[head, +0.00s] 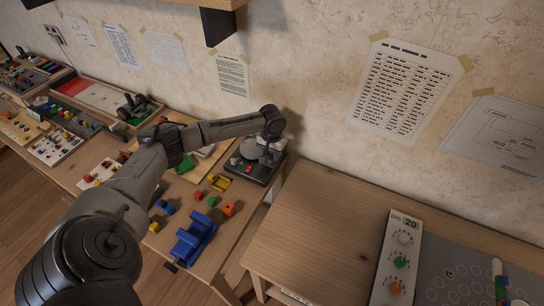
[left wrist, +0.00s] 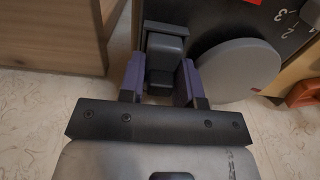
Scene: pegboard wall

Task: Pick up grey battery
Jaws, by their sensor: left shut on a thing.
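A dark grey block, which I take to be the grey battery (left wrist: 165,48), shows in the left wrist view between the purple fingers of my left gripper (left wrist: 162,66). The fingers are shut on its sides. It is at the edge of a black device (left wrist: 215,15) with a round grey disc (left wrist: 238,70). In the head view my left gripper (head: 268,148) reaches down over the back of this device (head: 252,172), close to the wall. The battery cannot be made out there, and I cannot tell whether it still touches the device. My right gripper is not in view.
The left table holds a blue vise-like piece (head: 195,238), a yellow part (head: 219,183), small coloured blocks and trays. A gap separates it from the right wooden table (head: 315,215), which has a white dial panel (head: 398,262). A dark shelf bracket (head: 217,27) hangs above.

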